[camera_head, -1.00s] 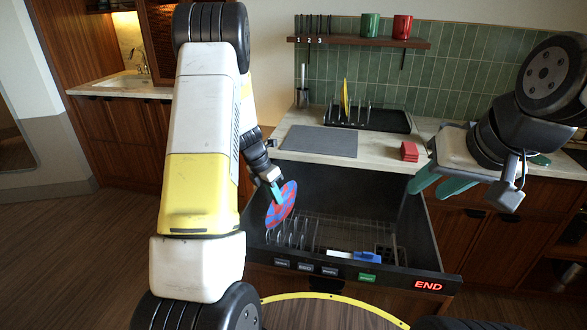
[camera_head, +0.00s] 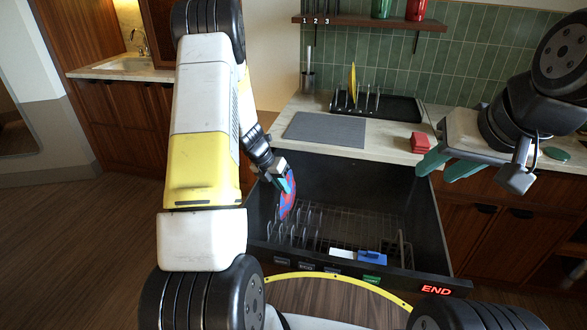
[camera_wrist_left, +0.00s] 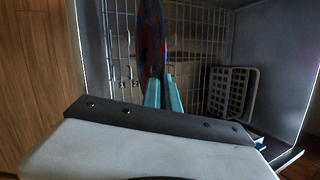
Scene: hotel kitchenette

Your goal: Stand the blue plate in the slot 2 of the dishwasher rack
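The blue plate, with a red pattern (camera_head: 287,199), is upright and seen nearly edge-on in the head view. My left gripper (camera_head: 288,184) is shut on its upper edge. In the left wrist view the plate (camera_wrist_left: 151,42) extends beyond my teal fingers (camera_wrist_left: 164,92). The plate is above or among the left wire tines (camera_head: 292,229) of the dishwasher rack (camera_head: 345,231); I cannot tell whether it touches them or which slot it is over. My right gripper (camera_head: 446,165) is open and empty, to the right of the dishwasher drawer (camera_head: 428,232).
A blue and white item (camera_head: 371,257) lies at the rack's front. On the counter are a grey mat (camera_head: 325,129), a red stack (camera_head: 419,142) and a black drying rack (camera_head: 394,106) with a yellow plate (camera_head: 352,84). A basket (camera_wrist_left: 231,92) is in the drawer, right in the wrist view.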

